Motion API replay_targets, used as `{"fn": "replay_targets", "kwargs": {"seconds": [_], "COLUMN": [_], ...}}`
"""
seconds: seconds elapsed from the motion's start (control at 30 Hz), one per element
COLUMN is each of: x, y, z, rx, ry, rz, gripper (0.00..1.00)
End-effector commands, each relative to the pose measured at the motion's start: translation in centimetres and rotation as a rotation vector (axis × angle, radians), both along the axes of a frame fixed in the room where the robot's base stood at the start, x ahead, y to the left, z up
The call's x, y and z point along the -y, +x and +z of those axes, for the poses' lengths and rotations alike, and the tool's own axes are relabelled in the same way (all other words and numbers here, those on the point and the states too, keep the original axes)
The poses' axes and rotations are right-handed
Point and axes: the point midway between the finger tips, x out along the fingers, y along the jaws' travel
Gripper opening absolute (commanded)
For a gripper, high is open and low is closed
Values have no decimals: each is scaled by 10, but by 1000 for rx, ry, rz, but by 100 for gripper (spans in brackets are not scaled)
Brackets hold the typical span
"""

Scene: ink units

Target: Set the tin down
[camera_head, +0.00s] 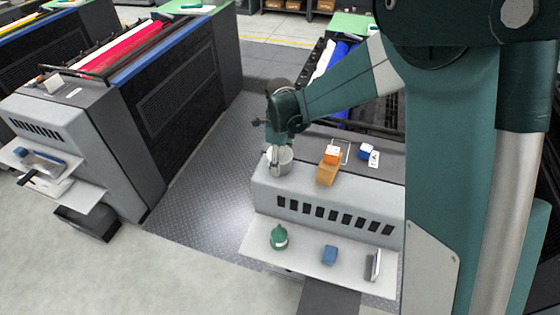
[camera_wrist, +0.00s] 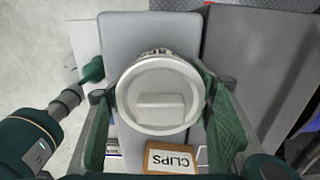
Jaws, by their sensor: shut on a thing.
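A round pale grey-white tin (camera_head: 284,161) is at the left end of the grey press console (camera_head: 263,186). In the wrist view the tin (camera_wrist: 166,118) shows its round lid with a raised bar. My gripper (camera_head: 274,160) is shut on the tin, with one green finger on each side of it in the wrist view (camera_wrist: 157,92). The tin looks upright. I cannot tell whether its base touches the console top, since its underside is hidden.
A brown box (camera_head: 326,175) marked CLIPS stands right of the tin, with an orange box (camera_head: 332,153) by its top. A white outline (camera_head: 346,148), a blue item (camera_head: 366,151) and a card (camera_head: 374,160) lie farther right. The lower shelf (camera_head: 303,258) bears a green bottle (camera_head: 279,239) and a blue block (camera_head: 330,255).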

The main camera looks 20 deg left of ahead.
Motion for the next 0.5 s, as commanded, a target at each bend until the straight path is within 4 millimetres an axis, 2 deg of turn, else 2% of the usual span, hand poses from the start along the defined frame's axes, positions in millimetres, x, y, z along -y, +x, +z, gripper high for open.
{"fn": "replay_targets", "kwargs": {"seconds": [0.03,0.13,0.5], "x": [0,0,0], "y": [0,0,0], "z": [-2,-1,0], "rx": [0,0,0], "ry": [0,0,0], "rz": [0,0,0], "gripper": [53,66,66]}}
